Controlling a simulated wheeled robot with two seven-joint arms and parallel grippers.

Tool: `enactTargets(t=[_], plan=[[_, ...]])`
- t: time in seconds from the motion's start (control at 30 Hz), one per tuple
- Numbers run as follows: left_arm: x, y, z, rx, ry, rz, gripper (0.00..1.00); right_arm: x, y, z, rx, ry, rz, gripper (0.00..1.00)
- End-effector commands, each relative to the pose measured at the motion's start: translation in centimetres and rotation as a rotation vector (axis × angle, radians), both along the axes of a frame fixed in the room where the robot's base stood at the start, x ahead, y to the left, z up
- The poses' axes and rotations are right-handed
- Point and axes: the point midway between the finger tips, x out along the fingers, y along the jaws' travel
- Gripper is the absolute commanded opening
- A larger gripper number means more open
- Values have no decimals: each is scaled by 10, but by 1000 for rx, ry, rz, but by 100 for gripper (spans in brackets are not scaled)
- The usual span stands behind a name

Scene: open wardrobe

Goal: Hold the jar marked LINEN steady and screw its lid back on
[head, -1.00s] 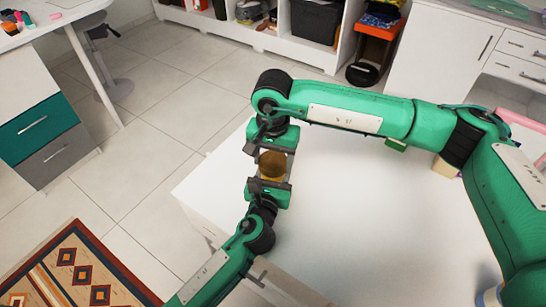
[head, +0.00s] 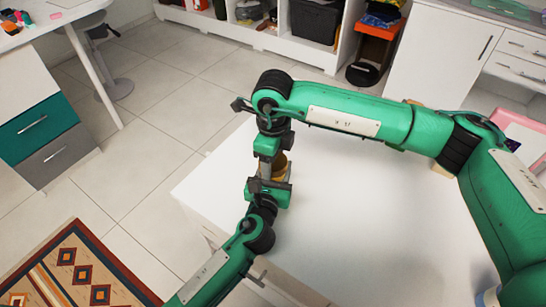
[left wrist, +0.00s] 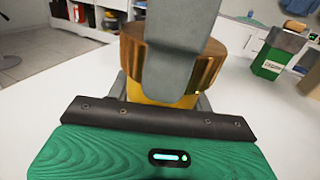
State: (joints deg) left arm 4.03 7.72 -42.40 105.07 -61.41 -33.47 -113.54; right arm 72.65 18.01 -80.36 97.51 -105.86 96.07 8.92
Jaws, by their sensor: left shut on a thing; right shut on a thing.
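The jar (left wrist: 146,92) is amber-yellow and stands upright near the table's left edge. Its copper-brown lid (left wrist: 208,65) sits on top of it in the left wrist view; the lid also shows partly in the head view (head: 281,163). My left gripper (head: 269,187) is shut on the jar's body, low down. My right gripper (head: 270,154) comes from above and is shut on the lid, one grey finger crossing in front of it in the left wrist view. The LINEN marking is not visible. I cannot tell how far down the lid is threaded.
The white table (head: 370,220) is mostly bare to the right of the jar.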

Motion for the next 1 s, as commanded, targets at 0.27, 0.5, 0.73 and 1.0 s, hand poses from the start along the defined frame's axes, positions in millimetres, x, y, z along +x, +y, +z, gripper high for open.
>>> enactTargets(t=[0.27,0.5,0.73,1.0], plan=[[-1,-1,0,0,1,-1,0,1,0,0,2,-1,-463,36],[-1,-1,0,0,1,-1,0,1,0,0,1,-2,-724,36],[-1,-1,0,0,1,-1,0,1,0,0,1,-2,-721,85],[0,0,0,0,1,-1,0,0,0,0,0,-1,-719,85]])
